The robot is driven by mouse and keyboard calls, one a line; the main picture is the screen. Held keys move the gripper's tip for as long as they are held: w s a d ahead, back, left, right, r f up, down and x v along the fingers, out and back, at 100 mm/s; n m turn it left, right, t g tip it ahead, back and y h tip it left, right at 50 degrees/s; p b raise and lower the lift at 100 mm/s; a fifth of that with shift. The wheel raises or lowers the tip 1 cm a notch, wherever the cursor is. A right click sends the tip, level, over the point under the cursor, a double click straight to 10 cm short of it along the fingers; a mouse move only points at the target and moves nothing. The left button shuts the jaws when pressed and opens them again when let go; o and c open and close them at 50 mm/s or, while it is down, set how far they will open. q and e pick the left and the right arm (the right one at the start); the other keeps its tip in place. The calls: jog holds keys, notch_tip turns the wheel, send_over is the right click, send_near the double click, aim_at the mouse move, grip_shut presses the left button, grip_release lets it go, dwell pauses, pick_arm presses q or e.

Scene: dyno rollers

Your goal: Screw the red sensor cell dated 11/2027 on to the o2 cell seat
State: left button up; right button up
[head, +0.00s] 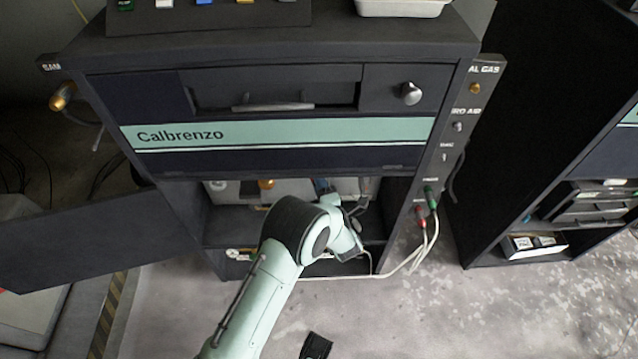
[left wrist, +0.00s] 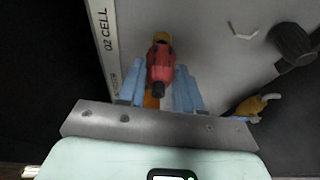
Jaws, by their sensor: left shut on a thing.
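My left gripper (left wrist: 160,78) is shut on the red sensor cell (left wrist: 161,62), with a blue finger on each side of it. The cell's dark end points towards the wrist camera. A yellow-orange part (left wrist: 162,37) shows at the cell's far end, beside the "O2 CELL" label (left wrist: 103,30); I cannot tell whether it is the seat or whether they touch. The date is not readable. In the head view my left arm reaches into the open lower bay of the cabinet (head: 280,135), and its gripper (head: 325,186) is mostly hidden. My right gripper is not in view.
The cabinet door (head: 85,240) hangs open at the left. White hoses (head: 425,243) run from red and green plugs on the right side panel into the bay. In the wrist view, a black knob (left wrist: 291,42) and an orange-and-white fitting (left wrist: 252,105) lie to the right.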

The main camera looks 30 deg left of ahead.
pick_arm(q)
jog(key=shift+w+a+b, duration=0.3)
jog(key=shift+w+b, duration=0.25)
jog(key=shift+b, duration=0.05)
dwell(1.2)
